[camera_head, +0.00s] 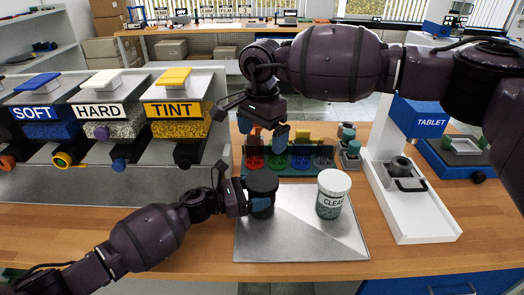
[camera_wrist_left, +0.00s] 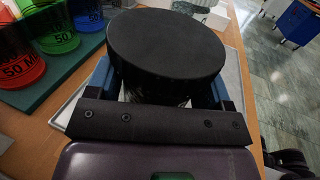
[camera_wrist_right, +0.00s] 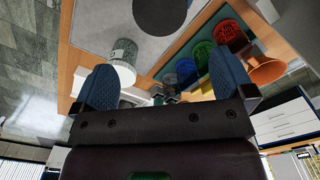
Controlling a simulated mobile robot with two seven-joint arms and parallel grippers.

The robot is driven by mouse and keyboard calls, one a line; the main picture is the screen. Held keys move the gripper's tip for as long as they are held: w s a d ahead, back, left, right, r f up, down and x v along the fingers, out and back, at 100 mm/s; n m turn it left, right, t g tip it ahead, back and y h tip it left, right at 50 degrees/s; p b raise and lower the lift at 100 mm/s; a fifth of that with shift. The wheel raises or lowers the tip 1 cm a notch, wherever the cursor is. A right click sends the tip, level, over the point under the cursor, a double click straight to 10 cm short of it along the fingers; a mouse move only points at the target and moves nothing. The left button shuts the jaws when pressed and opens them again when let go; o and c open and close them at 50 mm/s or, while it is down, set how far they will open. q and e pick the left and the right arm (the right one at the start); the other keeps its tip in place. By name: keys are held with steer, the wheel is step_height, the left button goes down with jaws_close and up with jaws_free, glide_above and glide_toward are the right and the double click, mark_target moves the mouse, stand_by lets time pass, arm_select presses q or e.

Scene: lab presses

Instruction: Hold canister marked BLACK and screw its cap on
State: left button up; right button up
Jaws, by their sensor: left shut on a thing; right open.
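The dark canister (camera_head: 262,208) stands upright on the grey metal tray (camera_head: 290,246), with a wide black cap (camera_head: 263,182) on top. The cap's flat disc (camera_wrist_left: 166,45) fills the middle of the left wrist view; I cannot tell how tightly it sits. No BLACK marking is readable. My left gripper (camera_head: 250,203) is shut on the canister's body, below the cap, one finger on each side. My right gripper (camera_head: 268,135) is open and empty, above and behind the canister, apart from the cap. The right wrist view shows its spread blue fingers (camera_wrist_right: 160,88) with nothing between them.
A white-lidded canister (camera_head: 333,195) marked CLEAR stands to the right on the tray. Coloured beakers stand on a green rack (camera_head: 290,174) behind. A white stand (camera_head: 412,215) is at the right, dispensers (camera_head: 98,115) at the left. The tray's front is clear.

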steer(key=shift+r, duration=1.5)
arm_select(q)
steer(key=o, duration=1.7)
steer(key=b+v, duration=0.1)
steer(key=v, duration=0.9)
steer(key=shift+s+a, duration=0.15)
steer(key=shift+a, duration=0.25)
arm_select(e)
steer(key=shift+f, duration=0.9)
